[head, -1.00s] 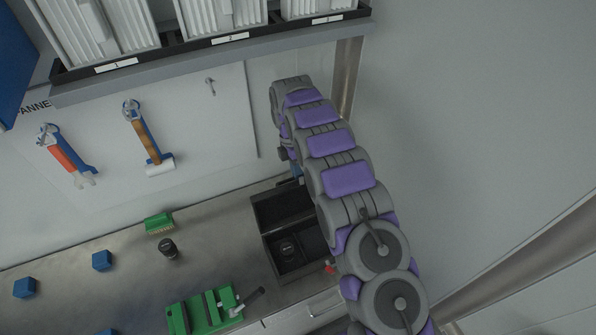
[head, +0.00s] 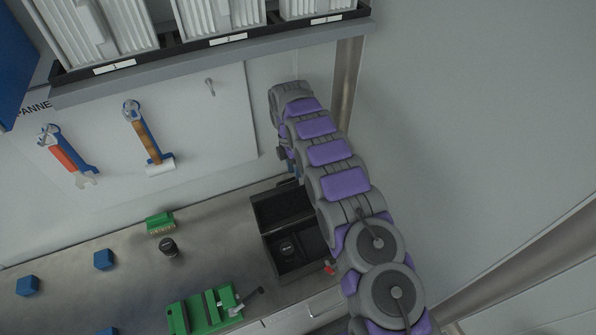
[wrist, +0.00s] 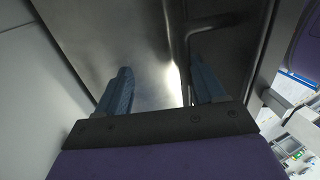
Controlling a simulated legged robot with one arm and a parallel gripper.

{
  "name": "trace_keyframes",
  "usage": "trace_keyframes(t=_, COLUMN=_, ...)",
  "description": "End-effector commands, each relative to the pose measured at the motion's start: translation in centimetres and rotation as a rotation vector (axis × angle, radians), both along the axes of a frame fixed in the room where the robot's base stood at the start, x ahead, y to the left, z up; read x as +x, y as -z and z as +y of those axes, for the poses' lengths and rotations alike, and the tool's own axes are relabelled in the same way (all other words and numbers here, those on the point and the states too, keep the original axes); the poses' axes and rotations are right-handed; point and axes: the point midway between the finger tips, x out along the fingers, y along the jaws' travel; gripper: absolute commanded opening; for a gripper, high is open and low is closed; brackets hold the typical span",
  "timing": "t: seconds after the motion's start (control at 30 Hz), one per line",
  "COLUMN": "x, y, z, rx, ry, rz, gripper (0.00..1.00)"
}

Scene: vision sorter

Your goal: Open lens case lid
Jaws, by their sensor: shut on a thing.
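The black lens case (head: 308,262) stands on the bench beside my arm, with a round dark lens (head: 287,248) inside it. Its lid (head: 275,208) is raised at the back, its inner side facing the camera; my arm hides its right part. My gripper is at the lid's far edge, mostly hidden by the arm in the head view.
A green fixture (head: 205,309) with a lever stands left of the case. A shelf (head: 215,48) with bins overhangs the tool board (head: 200,130). A metal post (head: 347,90) stands close to my arm.

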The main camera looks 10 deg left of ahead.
Motion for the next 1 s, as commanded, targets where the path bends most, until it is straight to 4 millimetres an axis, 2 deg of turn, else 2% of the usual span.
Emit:
trace_keyframes(t=0.1, x=-0.2, y=-0.5, z=0.1, rx=0.011, ry=-0.004, rz=-0.010, gripper=0.38)
trace_keyframes(t=0.67, x=-0.1, y=-0.9, z=-0.2, rx=0.013, ry=-0.004, rz=-0.012, gripper=0.38)
trace_keyframes(t=0.87, x=0.3, y=-2.1, z=0.0, rx=0.015, ry=-0.003, rz=-0.014, gripper=0.38)
trace_keyframes(t=1.0, x=0.7, y=-3.8, z=0.4, rx=0.016, ry=-0.005, rz=-0.016, gripper=0.38)
